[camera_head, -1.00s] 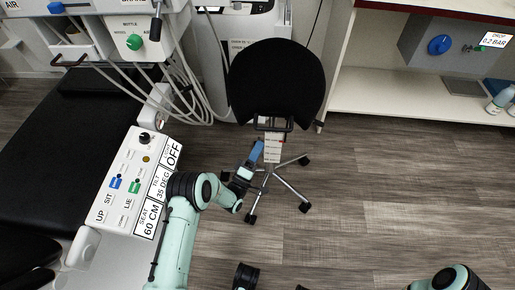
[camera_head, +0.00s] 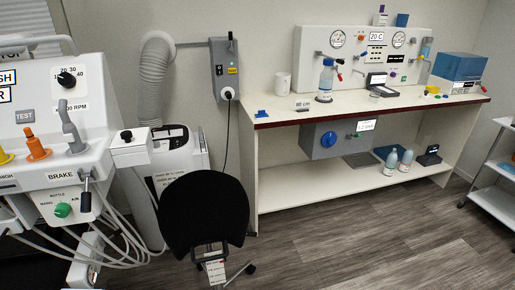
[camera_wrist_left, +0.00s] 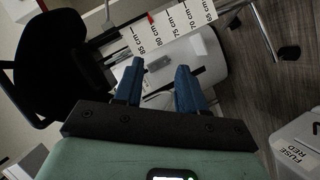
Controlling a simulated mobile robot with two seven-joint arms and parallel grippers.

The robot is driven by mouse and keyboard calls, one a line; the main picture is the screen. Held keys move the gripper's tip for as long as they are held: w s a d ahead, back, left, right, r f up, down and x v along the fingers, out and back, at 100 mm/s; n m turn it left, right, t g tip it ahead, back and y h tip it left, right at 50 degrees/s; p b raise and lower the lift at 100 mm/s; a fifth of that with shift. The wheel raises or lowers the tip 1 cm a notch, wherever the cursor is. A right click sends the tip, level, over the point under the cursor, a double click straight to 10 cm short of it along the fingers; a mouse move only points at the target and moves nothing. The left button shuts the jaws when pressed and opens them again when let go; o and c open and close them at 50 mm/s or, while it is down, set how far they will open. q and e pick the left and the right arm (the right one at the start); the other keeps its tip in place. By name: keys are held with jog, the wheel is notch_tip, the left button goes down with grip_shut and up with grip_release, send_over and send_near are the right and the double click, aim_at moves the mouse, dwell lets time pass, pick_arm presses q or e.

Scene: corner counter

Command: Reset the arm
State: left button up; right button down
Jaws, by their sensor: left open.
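My left gripper (camera_wrist_left: 158,82) shows in the left wrist view. Its two blue fingers are apart, with nothing held between them. Beyond the fingers are a white height scale (camera_wrist_left: 185,30) marked in cm and a black stool seat (camera_wrist_left: 55,65) at the left. Neither of my arms shows in the head view now, and my right gripper is in no current view.
A black stool (camera_head: 203,212) stands before the counter (camera_head: 350,108). A white control unit with hoses (camera_head: 75,150) is at the left. A white cart (camera_head: 495,172) is at the right edge. Grey wood-look floor (camera_head: 370,235) is open at the lower right.

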pick_arm(q)
jog(key=s+d+r+m+g+p, duration=0.2)
jog(key=s+g+p, duration=0.2)
jog(key=s, duration=0.7)
jog(key=s+d+r+m+g+h+p, duration=0.1)
jog(key=s+d+r+m+g+p, duration=0.1)
jog(key=s+g, duration=0.4)
jog(key=s+d+r+m+g+h+p, duration=0.1)
jog(key=s+g+p, duration=0.4)
jog(key=s, duration=1.1)
jog(key=d+r+m+p, duration=0.1)
jog(key=d, duration=0.1)
jog(key=shift+s+d+r+m, duration=0.25)
jog(key=shift+d+r+m, duration=0.05)
jog(key=shift+d+r, duration=0.05)
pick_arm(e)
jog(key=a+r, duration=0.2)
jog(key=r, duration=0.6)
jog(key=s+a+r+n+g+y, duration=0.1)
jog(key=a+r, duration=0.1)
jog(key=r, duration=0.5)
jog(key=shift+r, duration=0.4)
